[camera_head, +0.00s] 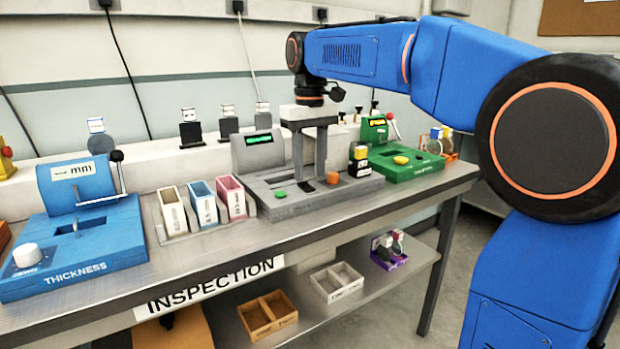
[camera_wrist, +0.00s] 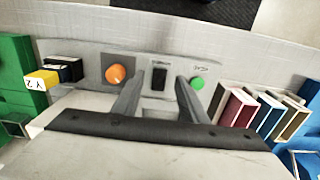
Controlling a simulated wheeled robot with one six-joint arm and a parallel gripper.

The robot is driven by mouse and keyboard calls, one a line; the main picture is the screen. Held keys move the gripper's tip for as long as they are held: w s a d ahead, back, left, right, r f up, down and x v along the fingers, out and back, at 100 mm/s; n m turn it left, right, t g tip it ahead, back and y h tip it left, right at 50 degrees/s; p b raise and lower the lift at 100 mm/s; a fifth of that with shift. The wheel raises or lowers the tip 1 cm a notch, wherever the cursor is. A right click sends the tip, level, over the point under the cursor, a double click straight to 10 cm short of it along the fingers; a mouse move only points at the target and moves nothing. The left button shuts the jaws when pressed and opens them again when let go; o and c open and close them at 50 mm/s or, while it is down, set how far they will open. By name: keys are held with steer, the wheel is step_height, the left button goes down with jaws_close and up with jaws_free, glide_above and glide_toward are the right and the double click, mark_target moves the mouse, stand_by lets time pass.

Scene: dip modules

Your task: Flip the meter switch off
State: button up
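The grey meter (camera_head: 330,198) stands on the bench with its green display (camera_head: 260,140) lit. A black switch (camera_wrist: 159,78) is on its front panel, between an orange knob (camera_wrist: 116,74) and a green button (camera_wrist: 197,83). In the head view the switch (camera_head: 307,186) shows only as a small dark patch beside the fingers. My gripper (camera_wrist: 160,82) is open and empty, pointing down over the panel, with one finger on each side of the switch in the wrist view. In the head view my gripper (camera_head: 309,180) is low above the meter. Contact with the switch cannot be told.
White, blue and pink bins (camera_head: 202,203) stand to the left, then a blue thickness device (camera_head: 75,262). A green device (camera_head: 405,165) stands to the right.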

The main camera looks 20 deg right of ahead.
mark_target(310, 189)
steer(key=shift+f, duration=1.55)
jaws_close()
steer(key=shift+w+a+r+g+h, duration=0.1)
steer(key=shift+w+g+h, duration=0.15)
steer(key=shift+g, duration=0.45)
steer(key=shift+w+a+r+g+h, duration=0.1)
steer(key=shift+w+g+h, duration=0.15)
steer(key=shift+g, duration=0.45)
steer(key=shift+s, duration=0.1)
jaws_free()
